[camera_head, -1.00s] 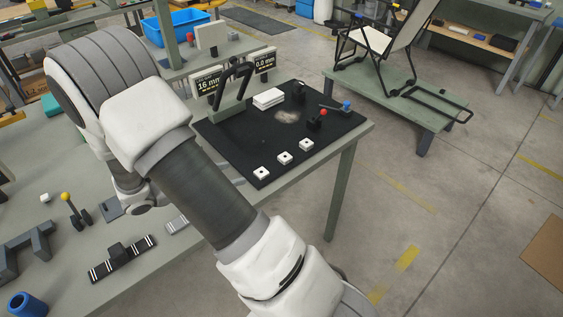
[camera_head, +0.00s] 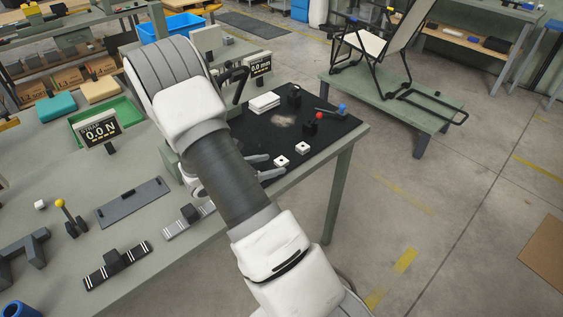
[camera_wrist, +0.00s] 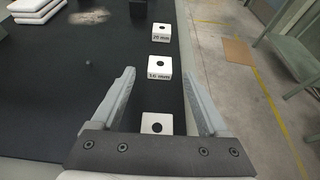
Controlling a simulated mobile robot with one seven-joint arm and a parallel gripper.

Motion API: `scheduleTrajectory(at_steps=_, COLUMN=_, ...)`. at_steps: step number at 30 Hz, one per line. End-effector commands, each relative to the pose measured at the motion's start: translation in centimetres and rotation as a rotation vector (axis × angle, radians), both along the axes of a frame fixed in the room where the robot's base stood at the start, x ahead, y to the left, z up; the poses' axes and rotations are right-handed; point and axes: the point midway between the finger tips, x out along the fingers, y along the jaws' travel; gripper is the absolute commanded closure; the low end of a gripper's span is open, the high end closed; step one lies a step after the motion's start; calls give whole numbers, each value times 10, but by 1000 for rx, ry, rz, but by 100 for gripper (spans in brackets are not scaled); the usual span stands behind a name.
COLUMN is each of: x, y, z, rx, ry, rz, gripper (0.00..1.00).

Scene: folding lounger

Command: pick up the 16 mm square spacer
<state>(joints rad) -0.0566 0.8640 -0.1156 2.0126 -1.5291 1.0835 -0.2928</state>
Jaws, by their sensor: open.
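The 16 mm spacer is a white square block with a dark centre hole and a "16 mm" label. In the wrist view the spacer (camera_wrist: 160,65) lies on the black mat (camera_wrist: 110,60), in line with the gap between my fingertips. My gripper (camera_wrist: 158,74) is open and empty, its fingers either side of a nearer white spacer (camera_wrist: 157,121) whose label is hidden. A spacer marked 20 mm (camera_wrist: 167,31) lies farther off. In the head view my gripper (camera_head: 264,166) is left of the 16 mm spacer (camera_head: 281,161); the nearest spacer is hidden there.
White plates (camera_head: 265,102) are stacked on the mat. A red-knobbed black piece (camera_head: 314,122) and a blue-knobbed part (camera_head: 341,109) stand at its far right. A sign reading 0.0 N (camera_head: 99,132) stands left. The table edge is close right of the spacers.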

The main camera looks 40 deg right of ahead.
Motion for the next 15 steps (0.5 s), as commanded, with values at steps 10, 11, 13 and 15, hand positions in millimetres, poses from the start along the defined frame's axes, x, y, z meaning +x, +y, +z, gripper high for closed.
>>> scheduleTrajectory(at_steps=10, x=1, y=-11, z=-6, rx=1, ry=1, rz=1, gripper=22)
scheduleTrajectory(at_steps=11, x=1, y=-11, z=-6, rx=1, ry=1, rz=1, gripper=24)
scheduleTrajectory(at_steps=13, x=1, y=-11, z=-6, rx=1, ry=1, rz=1, gripper=37)
scheduleTrajectory(at_steps=15, x=1, y=-11, z=-6, rx=1, ry=1, rz=1, gripper=50)
